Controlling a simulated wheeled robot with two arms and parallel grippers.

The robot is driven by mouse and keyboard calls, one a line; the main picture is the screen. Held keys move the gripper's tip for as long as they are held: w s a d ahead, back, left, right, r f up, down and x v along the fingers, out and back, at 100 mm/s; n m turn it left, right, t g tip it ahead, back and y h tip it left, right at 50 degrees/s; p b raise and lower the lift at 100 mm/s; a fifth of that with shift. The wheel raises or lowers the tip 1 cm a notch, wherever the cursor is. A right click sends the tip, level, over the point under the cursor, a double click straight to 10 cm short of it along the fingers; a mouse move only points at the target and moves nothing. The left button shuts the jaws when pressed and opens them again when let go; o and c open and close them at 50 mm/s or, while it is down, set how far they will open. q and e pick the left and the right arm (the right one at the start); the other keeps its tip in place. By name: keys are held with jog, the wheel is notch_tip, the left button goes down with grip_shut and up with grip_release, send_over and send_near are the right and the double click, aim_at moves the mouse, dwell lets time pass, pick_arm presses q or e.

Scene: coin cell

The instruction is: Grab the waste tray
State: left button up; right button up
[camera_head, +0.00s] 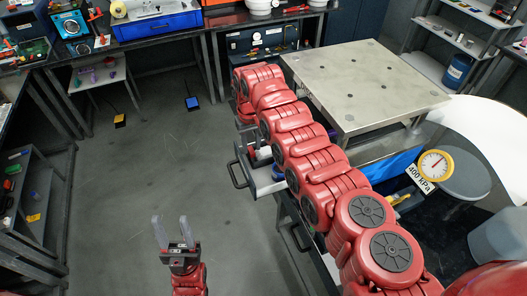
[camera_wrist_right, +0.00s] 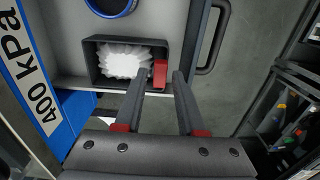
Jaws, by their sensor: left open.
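In the right wrist view a dark rectangular tray (camera_wrist_right: 93,75) holds white crumpled material (camera_wrist_right: 125,60). I take it for the waste tray. A red tab (camera_wrist_right: 160,73) stands at its right end. My right gripper (camera_wrist_right: 161,73) is open, with its two fingertips to either side of the red tab and gaps showing. I cannot tell how high the tips are above it. My left gripper (camera_head: 170,232) is open and empty over the floor.
The tray sits in a pale open drawer (camera_head: 267,184) with a dark handle (camera_head: 238,174); a blue round thing (camera_wrist_right: 110,4) lies beside it. A metal-topped table (camera_head: 365,85) and a gauge marked 400 kPa (camera_head: 435,164) are to the right.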

aim_at(252, 152)
jog(key=f, duration=0.3)
jog(key=shift+s+p, duration=0.25)
jog(key=shift+p, duration=0.1)
jog(key=shift+w+f, duration=0.1)
jog(key=shift+f, duration=0.05)
grip_shut()
